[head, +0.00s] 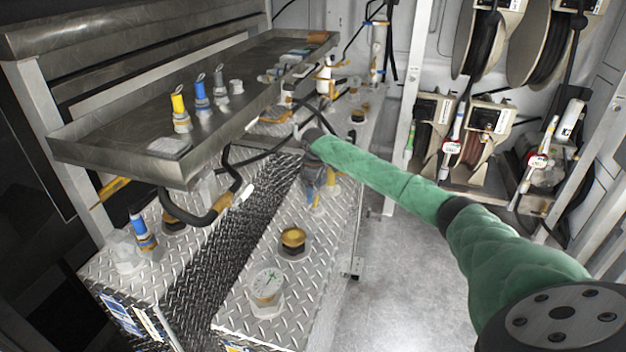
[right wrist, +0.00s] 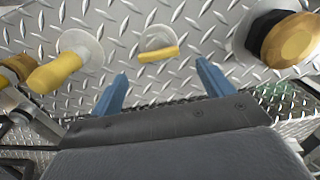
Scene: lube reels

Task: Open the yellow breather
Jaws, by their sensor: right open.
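My right gripper (head: 314,198) points down over the diamond-plate tank top, its blue fingers partly hidden by its own body. In the right wrist view the gripper (right wrist: 162,86) is open and empty. A small yellow lever-like part (right wrist: 158,54) on a round base lies just beyond the gap between the fingertips, not between them. A larger yellow part (right wrist: 56,71) on a round flange is left of it. A yellow-topped fitting (head: 180,112) stands upright on the steel tray. I cannot tell for sure which yellow part is the breather. My left gripper is not in view.
A brass cap (head: 293,238) and a dial gauge (head: 267,285) stand on the tank top. The steel tray (head: 110,140) overhangs at left, with a black hose (head: 190,217) below. Hose reels (head: 540,45) are at right; the floor (head: 400,290) is clear.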

